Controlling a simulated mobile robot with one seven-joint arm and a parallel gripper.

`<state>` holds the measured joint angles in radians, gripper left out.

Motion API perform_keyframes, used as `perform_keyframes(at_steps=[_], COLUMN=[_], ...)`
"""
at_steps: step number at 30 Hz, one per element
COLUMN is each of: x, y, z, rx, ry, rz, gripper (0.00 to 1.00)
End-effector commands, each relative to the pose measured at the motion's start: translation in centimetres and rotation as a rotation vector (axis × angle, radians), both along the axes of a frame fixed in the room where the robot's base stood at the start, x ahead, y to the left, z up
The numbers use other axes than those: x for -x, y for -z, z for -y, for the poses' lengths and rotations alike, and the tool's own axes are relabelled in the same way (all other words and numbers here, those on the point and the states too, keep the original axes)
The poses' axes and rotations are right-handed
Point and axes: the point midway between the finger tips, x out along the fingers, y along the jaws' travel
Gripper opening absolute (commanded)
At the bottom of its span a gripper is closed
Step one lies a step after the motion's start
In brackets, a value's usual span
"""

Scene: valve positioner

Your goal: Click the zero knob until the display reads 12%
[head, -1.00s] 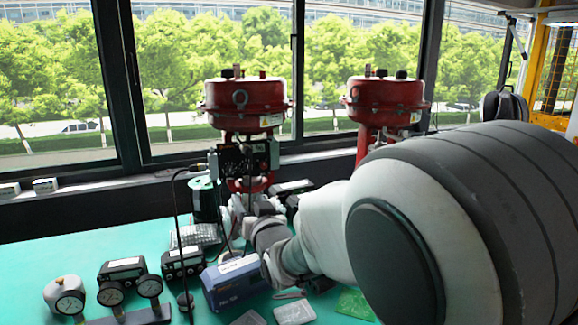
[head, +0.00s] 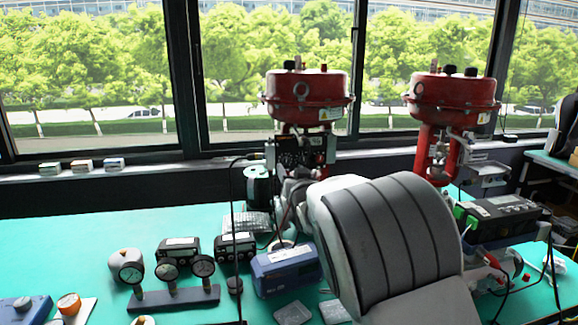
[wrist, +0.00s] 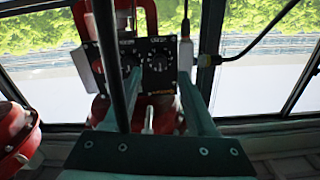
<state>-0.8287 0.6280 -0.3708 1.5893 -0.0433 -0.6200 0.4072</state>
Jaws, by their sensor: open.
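The black valve positioner (head: 305,152) is mounted under the left red actuator (head: 307,95). In the wrist view its dark face (wrist: 159,82) is ahead of my gripper (wrist: 158,75), with a round black knob (wrist: 158,63) between the fingers in the picture. A second round part shows to its left, partly covered by a finger and a dark upright rod. I cannot read the labels, so I cannot tell which knob is zero. My gripper is open, its fingers on either side of the right knob's line, apparently without contact. No display reading is legible. My arm hides the gripper in the head view.
A second red actuator (head: 454,95) stands to the right. The green bench (head: 60,235) holds a blue box (head: 287,268), pressure gauges (head: 167,270) and small black devices (head: 180,250). A black cable (wrist: 265,35) runs at the positioner's right. Windows are behind.

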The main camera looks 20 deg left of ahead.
Motion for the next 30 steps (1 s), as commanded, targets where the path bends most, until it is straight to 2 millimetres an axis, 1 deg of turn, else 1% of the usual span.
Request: perform_keyframes(at_steps=[1,3,9,15,23,24,26,30], x=[-0.7,-1.4,-3.0,-3.7,-3.7,-3.7,-3.7,-3.7], y=[0.1,0.1,0.1,0.0,0.0,0.0,0.0,0.0], z=[-0.4,-0.9,-1.8,-2.2,-2.2,-2.2,-2.2,-2.2], rx=[0.001,0.002,0.001,0.001,0.001,0.001,0.000,0.000], ry=[0.000,0.000,0.001,0.000,0.000,0.000,0.000,0.000], rz=[0.001,0.000,0.000,0.001,-0.001,-0.001,0.000,0.000], gripper=[0.57,0.57,0.57,0.57,0.57,0.54,0.43,0.18])
